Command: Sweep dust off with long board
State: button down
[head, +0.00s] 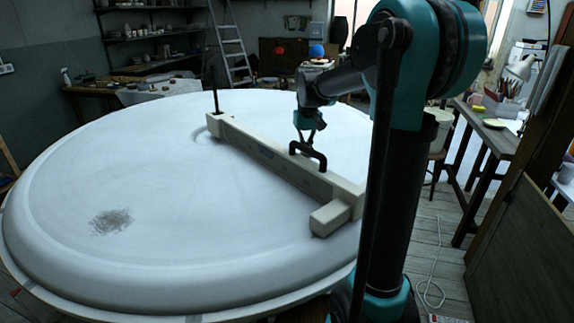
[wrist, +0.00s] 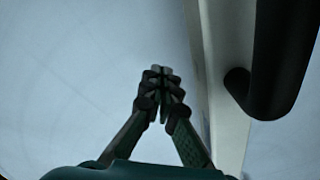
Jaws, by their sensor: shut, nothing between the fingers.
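A long pale board (head: 270,157) lies across the large round white plaster disc (head: 150,160). It has a block at its near end and a dark upright rod at its far end. A black handle (head: 308,154) stands on its top; it also shows in the wrist view (wrist: 280,60), right of the fingers. My gripper (head: 310,143) is shut and empty, close to the handle in the head view. In the wrist view its fingertips (wrist: 160,75) meet over white plaster, left of the board and apart from the handle. A patch of dark dust (head: 111,221) lies on the disc, left of the board.
A worktable (head: 490,130) with pots and tools stands at the right. A ladder (head: 231,45), shelves and a cluttered table stand at the back. The disc's raised rim (head: 60,260) curves around its left and near sides. The disc is clear around the dust.

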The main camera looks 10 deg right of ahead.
aim_at(286, 182)
jog(key=shift+f, duration=0.55)
dwell(0.4)
jog(key=shift+f, duration=0.35)
jog(key=shift+f, duration=0.35)
jog(key=shift+f, duration=0.25)
jog(key=shift+s+a, duration=1.45)
jog(key=shift+a, duration=0.3)
jog(key=shift+s+a, duration=0.65)
jog(key=shift+a, duration=0.3)
jog(key=shift+s+a, duration=0.65)
jog(key=shift+a, duration=0.25)
